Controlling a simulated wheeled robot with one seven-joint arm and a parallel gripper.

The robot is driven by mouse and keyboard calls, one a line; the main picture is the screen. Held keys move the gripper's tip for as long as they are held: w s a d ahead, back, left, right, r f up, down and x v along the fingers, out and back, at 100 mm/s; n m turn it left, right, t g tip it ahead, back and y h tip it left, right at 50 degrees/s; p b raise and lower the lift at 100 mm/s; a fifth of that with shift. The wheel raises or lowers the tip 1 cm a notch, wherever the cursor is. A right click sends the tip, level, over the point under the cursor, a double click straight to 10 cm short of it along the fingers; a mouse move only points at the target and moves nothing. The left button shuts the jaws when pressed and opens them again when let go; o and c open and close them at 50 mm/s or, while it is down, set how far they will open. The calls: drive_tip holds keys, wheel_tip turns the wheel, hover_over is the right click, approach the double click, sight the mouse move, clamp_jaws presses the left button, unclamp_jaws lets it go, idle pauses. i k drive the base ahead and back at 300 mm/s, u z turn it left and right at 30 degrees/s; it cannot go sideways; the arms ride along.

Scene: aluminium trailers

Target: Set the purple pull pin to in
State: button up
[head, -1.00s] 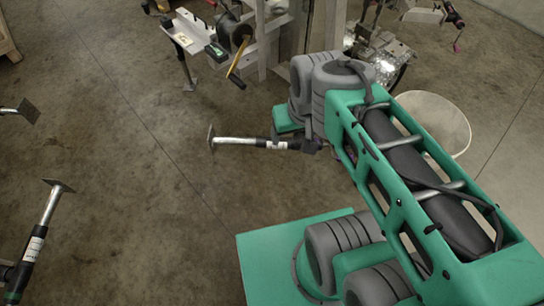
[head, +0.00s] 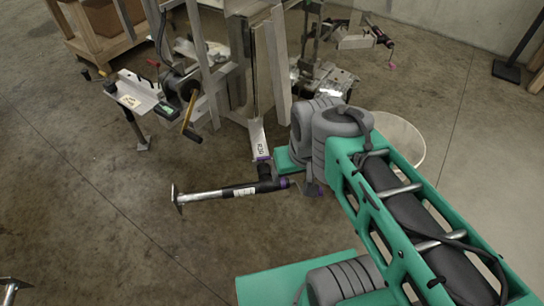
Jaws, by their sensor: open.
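A jack (head: 238,190) with a silver tube, a black body and a white label lies roughly level, pointing left from the end of a metal trailer tongue (head: 257,137). A small purple part (head: 284,182) shows at the jack's right end, beside my grey arm joint. Another purple bit shows where the jack meets the tongue. I cannot tell which of these is the pull pin, nor whether it is in or out. My green and grey arm covers the area just to the right. My gripper does not show; it is probably hidden behind the arm.
A trailer frame with upright metal posts stands behind the jack, with a yellow-handled crank (head: 190,115) and a small bench-like plate (head: 135,93) at left. A wooden rack (head: 95,35) is at back left.

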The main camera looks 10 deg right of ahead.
sight(266, 158)
drive_tip(key=k, duration=0.65)
drive_tip(key=u, duration=0.9)
drive_tip(key=i, duration=1.8)
drive_tip(key=z, duration=0.75)
